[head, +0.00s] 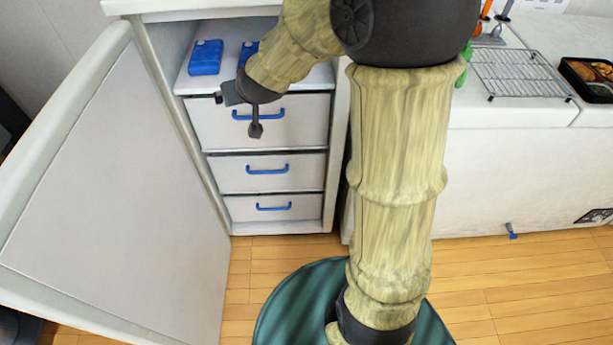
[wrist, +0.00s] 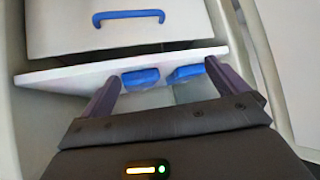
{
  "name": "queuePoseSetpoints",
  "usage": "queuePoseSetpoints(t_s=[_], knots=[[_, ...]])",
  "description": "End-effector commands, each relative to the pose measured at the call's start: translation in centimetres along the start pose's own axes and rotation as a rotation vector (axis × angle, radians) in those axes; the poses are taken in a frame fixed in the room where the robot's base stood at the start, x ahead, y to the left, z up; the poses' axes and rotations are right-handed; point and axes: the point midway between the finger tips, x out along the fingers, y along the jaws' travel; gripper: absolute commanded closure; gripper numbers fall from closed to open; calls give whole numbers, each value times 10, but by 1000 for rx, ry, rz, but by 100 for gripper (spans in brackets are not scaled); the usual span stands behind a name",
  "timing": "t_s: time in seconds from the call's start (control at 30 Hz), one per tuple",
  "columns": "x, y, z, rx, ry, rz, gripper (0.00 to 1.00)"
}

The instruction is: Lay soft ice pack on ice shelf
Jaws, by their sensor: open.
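Two blue packs lie on the white shelf (head: 190,85) at the top of the open cabinet. In the head view the left pack (head: 206,57) shows fully, and the right pack (head: 248,49) is partly hidden by my arm. Both also show in the wrist view, one left (wrist: 140,77) and one right (wrist: 187,72). I cannot tell if either is the soft ice pack. My gripper (head: 241,112) is open and empty, in front of the shelf's front edge and the top drawer. In the wrist view its fingers stand apart on either side of the packs.
Below the shelf are three white drawers (head: 268,175) with blue handles, all shut. The cabinet door (head: 110,190) stands wide open at left. At right, a white counter carries a wire rack (head: 520,72) and a black food tray (head: 590,80).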

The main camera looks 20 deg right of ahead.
Motion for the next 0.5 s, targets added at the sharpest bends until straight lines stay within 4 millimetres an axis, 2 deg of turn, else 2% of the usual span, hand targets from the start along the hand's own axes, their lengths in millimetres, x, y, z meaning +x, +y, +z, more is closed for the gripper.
queuePoseSetpoints(t_s=[0.03, 0.17, 0.3, 0.4, 0.5], knots=[[-10, 1, 21, -13, -53, -16, 1], [-37, 10, 81, -17, -224, -35, 1], [-74, 30, 148, -1, -427, -4, 1], [-98, 45, 184, 16, -540, 37, 1], [-112, 54, 202, 26, -601, 66, 1]])
